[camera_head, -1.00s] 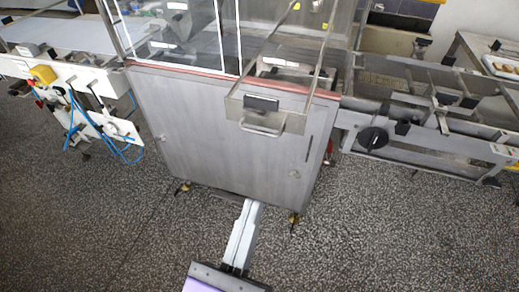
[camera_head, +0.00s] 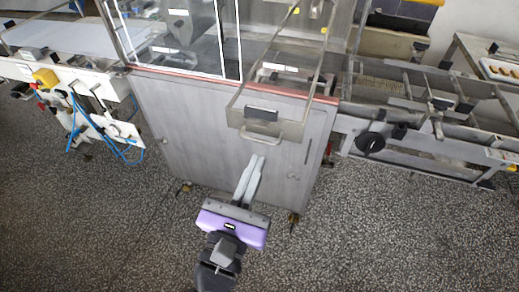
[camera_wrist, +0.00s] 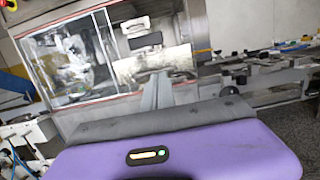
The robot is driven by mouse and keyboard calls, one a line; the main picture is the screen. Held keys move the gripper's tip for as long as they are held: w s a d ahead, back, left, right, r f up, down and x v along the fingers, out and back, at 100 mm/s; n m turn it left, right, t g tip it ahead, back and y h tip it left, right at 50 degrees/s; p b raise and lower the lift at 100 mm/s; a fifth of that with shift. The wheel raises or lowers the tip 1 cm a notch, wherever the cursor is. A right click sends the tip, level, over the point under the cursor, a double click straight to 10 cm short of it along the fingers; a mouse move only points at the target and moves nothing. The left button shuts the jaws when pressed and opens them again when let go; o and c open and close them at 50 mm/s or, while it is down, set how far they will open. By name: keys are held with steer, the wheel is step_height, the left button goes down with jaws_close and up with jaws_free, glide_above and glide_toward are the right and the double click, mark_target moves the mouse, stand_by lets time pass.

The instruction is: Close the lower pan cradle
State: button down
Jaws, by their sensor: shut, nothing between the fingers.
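The lower pan cradle (camera_head: 268,123) is a box-like drawer with clear sides that juts out from the front of the steel cabinet (camera_head: 215,130). Its front bears a black plate and a bar handle (camera_head: 258,137). My gripper (camera_head: 257,157) is shut and empty, its fingertips just below the handle in the head view; I cannot tell whether they touch it. In the wrist view the shut fingers (camera_wrist: 157,88) point at the cradle's front (camera_wrist: 153,65) and cover part of its lower edge.
A glazed hood (camera_head: 185,40) stands on top of the cabinet. A conveyor frame with a black knob (camera_head: 370,142) is at the right. A white table with blue hoses (camera_head: 75,105) is at the left. The speckled floor in front is clear.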

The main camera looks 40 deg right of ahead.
steer(key=x, duration=0.2)
steer(key=shift+w+d+r+p, duration=0.1)
steer(key=shift+w+d+p, duration=0.1)
steer(key=shift+d+p, duration=0.1)
steer(key=f+b+x, duration=0.2)
steer(key=f+x, duration=0.1)
steer(key=x, duration=1.7)
steer(key=w+f+b+x, duration=0.1)
steer(key=f+b+x, duration=0.2)
steer(key=x, duration=1.6)
steer(key=shift+w+d+f+b, duration=0.2)
steer(key=shift+w+d+b, duration=0.15)
steer(key=shift+d, duration=0.3)
